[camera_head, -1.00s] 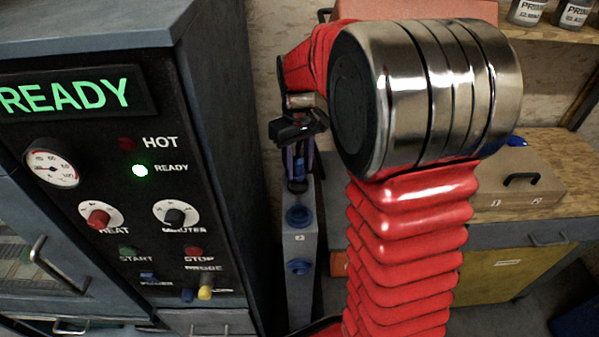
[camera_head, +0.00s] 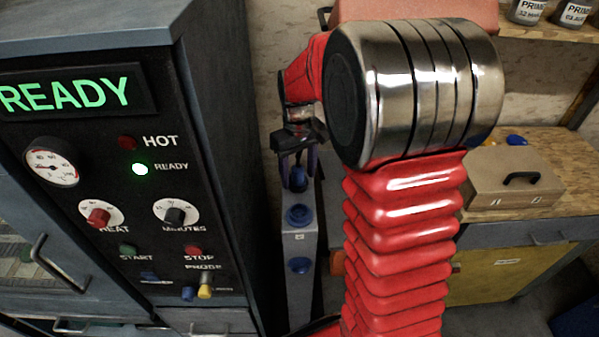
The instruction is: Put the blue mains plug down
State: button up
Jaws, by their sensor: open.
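The blue mains plug (camera_head: 298,180) is at the top of a narrow grey post (camera_head: 299,240), left of my arm. My gripper (camera_head: 297,168) points down over it, with one finger on each side. The jaws are open, and I cannot tell whether a finger touches the plug. It looks to be at the post's top end, but its underside and any contact are unclear. Two round blue sockets, an upper one (camera_head: 298,215) and a lower one (camera_head: 299,265), are on the post's face below the plug.
A dark oven cabinet (camera_head: 225,110) with a lit READY display stands close on the left. A wooden bench (camera_head: 560,150) at right carries a cardboard-coloured case (camera_head: 515,180) and small blue items (camera_head: 517,141). My red arm hides much of the middle.

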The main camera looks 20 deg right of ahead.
aim_at(298, 169)
notch_tip(298, 169, up, 12)
jog(key=shift+f, duration=0.15)
jog(key=shift+r, duration=0.25)
dwell(0.4)
jog(key=shift+a, duration=0.1)
dwell(0.4)
jog(key=s+a+t, duration=0.2)
jog(key=s+a, duration=0.3)
jog(key=s, duration=0.5)
jog(key=s+a+r+m+t, duration=0.1)
jog(key=s+a+t, duration=0.2)
jog(key=s, duration=0.7)
jog(key=shift+s+a+t, duration=0.3)
jog(key=shift+s+a, duration=0.1)
jog(key=shift+a, duration=0.55)
